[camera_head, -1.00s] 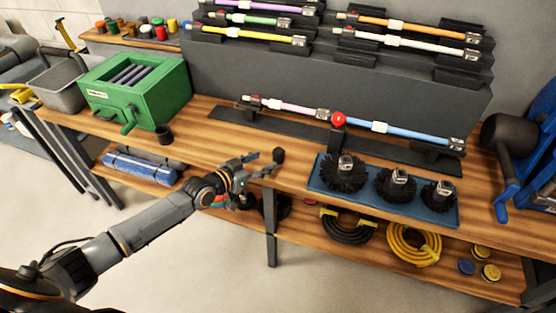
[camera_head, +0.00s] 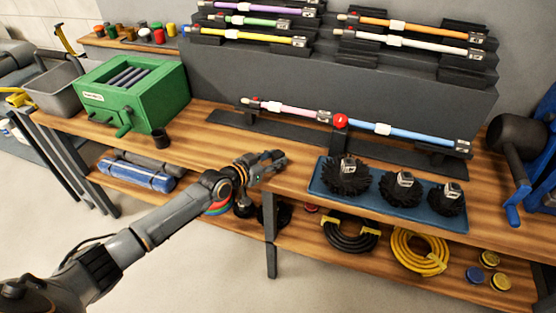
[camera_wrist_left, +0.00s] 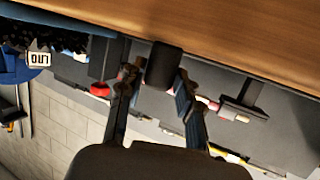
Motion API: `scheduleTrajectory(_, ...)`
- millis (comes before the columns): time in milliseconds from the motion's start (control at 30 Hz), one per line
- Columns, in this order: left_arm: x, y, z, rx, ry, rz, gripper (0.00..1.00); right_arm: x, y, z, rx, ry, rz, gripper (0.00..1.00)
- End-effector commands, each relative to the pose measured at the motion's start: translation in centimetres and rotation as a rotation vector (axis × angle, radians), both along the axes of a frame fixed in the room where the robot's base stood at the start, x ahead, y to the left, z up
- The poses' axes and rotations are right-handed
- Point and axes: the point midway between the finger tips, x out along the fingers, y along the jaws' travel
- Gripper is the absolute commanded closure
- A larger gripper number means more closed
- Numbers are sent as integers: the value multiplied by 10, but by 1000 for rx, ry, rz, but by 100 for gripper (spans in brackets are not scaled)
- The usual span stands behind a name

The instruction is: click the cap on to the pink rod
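The black cap (camera_wrist_left: 163,64) is a short dark cylinder between my left fingertips (camera_wrist_left: 156,80) in the left wrist view. The fingers stand on both sides of it, with a narrow gap on the left side. In the head view my left gripper (camera_head: 268,166) is low over the bench's front edge and mostly hides the cap. The pink rod (camera_head: 298,110) lies across the low black rack behind the gripper, its left end pale with a red tip and a dark-labelled fitting at its right end. My right gripper is out of view.
A blue rod (camera_head: 415,135) shares the low rack, with a red ball (camera_head: 341,121) between. A blue tray (camera_head: 321,186) with black brushes lies to the right. More rods lie on the stepped rack behind.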

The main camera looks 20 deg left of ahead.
Motion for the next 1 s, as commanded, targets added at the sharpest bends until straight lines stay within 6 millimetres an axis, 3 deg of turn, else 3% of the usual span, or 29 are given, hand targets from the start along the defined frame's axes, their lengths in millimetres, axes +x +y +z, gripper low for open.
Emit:
scheduleTrajectory(33, 0, 0, 0, 0, 0, 0, 82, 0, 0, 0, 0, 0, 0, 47)
scheduleTrajectory(133, 0, 0, 0, 0, 0, 0, 100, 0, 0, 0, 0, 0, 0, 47)
scheduleTrajectory(467, 0, 0, 2, 0, 0, 0, 100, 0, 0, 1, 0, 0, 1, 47)
scheduleTrajectory(1000, 0, 0, 44, 0, -2, 0, 100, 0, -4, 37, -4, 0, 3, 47)
